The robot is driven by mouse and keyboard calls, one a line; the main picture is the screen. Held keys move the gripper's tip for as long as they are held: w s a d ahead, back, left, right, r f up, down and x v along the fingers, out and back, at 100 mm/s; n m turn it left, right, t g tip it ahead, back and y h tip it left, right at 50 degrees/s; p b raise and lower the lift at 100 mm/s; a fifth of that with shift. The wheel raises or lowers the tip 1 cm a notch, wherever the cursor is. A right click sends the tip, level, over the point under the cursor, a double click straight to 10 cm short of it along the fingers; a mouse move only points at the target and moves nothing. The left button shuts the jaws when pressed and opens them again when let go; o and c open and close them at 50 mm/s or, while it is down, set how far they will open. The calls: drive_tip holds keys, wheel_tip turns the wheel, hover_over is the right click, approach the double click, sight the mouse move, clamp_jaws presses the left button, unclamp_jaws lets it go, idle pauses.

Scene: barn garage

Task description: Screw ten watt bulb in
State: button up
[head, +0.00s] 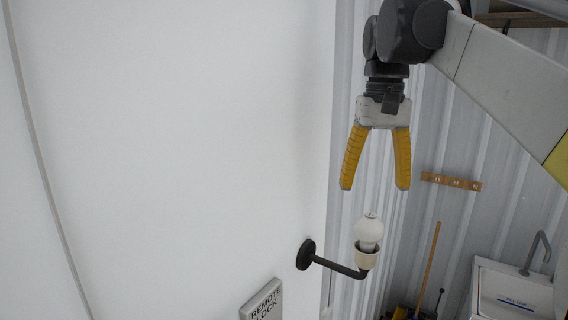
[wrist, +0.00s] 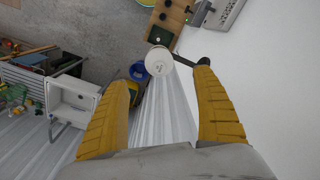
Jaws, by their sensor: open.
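The bulb hides most of the socket there.
A white wall (head: 180,140) stands close on the left, with a "REMOTE LOCK" box (head: 263,300) low on it. A white sink (head: 505,295), a broom (head: 430,265) and a wooden hook rail (head: 451,181) are at the right. The space around the bulb's top is clear.

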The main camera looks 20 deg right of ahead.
sight(371, 214)
drive_tip(key=shift+w+d+r, duration=0.15)
drive_tip(key=shift+w+r, duration=0.15)
drive_tip(key=shift+w, duration=0.05)
drive_tip(key=shift+w+f, duration=0.1)
drive_tip(key=shift+f, duration=0.1)
drive_tip(key=f, duration=0.3)
drive_tip(key=f+p, duration=0.1)
drive_tip(key=f, duration=0.5)
drive_tip(key=shift+s+f, duration=0.15)
drive_tip(key=shift+s, duration=0.1)
drive_tip(key=shift+s+f, duration=0.15)
drive_tip(key=shift+f, duration=0.25)
drive_tip(key=c, duration=1)
drive_tip(key=shift+o, duration=0.2)
drive_tip(key=m, duration=0.5)
drive_tip(key=shift+f+p, duration=0.1)
drive_tip(key=shift+p, duration=0.25)
drive_tip(key=shift+m, duration=0.5)
